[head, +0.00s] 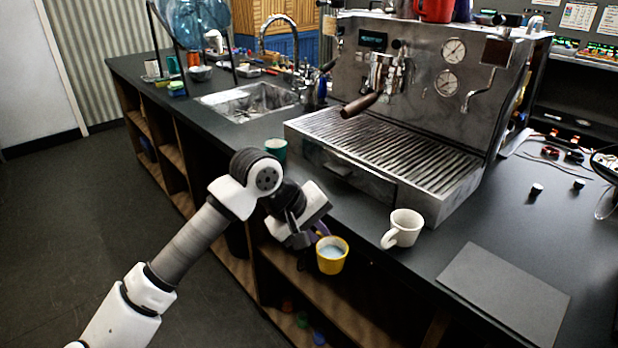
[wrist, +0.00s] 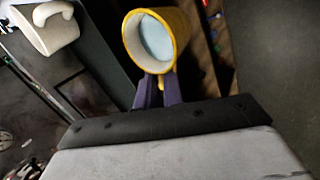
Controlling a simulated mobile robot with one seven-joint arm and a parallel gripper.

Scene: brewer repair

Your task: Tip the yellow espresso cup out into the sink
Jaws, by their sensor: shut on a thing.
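The yellow espresso cup (head: 332,261) is held by my gripper (head: 318,234) in front of the counter's front edge, over the open lower shelves. The cup is about upright in the head view, and a pale bluish-white surface shows inside it. In the wrist view the yellow cup (wrist: 157,40) sits at the tips of the purple fingers (wrist: 158,92), which are shut on its handle. The sink (head: 250,101) is a steel basin set in the counter at the back left, well away from my gripper. A curved faucet (head: 277,32) stands behind it.
A large espresso machine (head: 400,110) fills the middle of the counter. A white cup (head: 404,228) stands before it, and a grey mat (head: 505,290) lies at right. A teal cup (head: 276,148) stands between my arm and the sink. Floor at left is clear.

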